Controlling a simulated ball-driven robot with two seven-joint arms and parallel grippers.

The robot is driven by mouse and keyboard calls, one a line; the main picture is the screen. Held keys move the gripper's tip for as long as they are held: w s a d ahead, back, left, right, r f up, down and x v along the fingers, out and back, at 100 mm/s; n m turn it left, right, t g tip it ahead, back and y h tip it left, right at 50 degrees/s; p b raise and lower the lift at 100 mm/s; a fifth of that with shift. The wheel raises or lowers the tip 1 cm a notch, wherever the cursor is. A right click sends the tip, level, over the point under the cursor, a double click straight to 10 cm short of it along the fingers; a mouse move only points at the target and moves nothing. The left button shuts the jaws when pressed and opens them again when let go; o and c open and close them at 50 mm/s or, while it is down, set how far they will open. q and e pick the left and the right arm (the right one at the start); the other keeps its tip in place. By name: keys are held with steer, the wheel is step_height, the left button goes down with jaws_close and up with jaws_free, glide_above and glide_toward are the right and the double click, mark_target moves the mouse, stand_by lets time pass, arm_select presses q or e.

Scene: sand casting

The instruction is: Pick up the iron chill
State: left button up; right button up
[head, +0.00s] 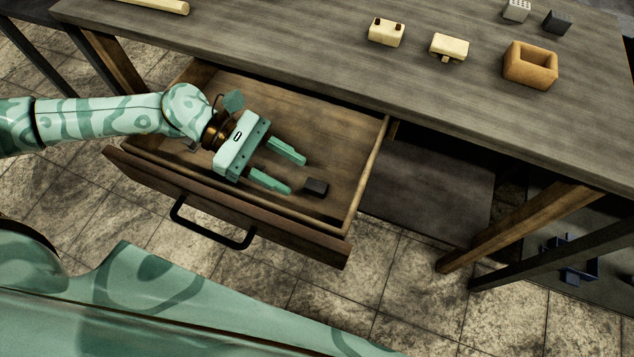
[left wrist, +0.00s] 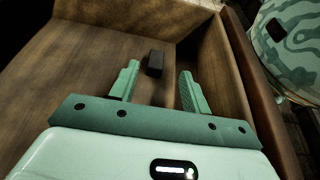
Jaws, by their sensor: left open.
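The iron chill looks to be the small dark block (head: 315,188) lying in the open wooden drawer (head: 368,170), near its front right corner. It also shows in the left wrist view (left wrist: 155,64), ahead of the fingertips and between their lines. My left gripper (head: 297,175) is open and empty, inside the drawer area with its fingers pointing at the block. The fingers also show in the left wrist view (left wrist: 160,70), with a gap between them. They appear apart from the block. My right gripper is not in view.
The drawer front has a black handle (head: 212,233). Above it is the workbench top (head: 300,40), with two pale blocks (head: 386,32) (head: 449,47), an orange-brown open box (head: 530,65), a grey block (head: 517,10) and a dark block (head: 558,21). The rest of the drawer floor is clear.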

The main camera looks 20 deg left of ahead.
mark_target(321, 187)
arm_select(q)
steer(key=b+x, duration=0.1)
steer(key=x, duration=0.5)
steer(key=shift+w+d+r, duration=0.1)
steer(key=shift+w+d, duration=0.1)
steer(key=shift+d, duration=0.05)
steer(key=shift+c, duration=0.4)
jaws_close()
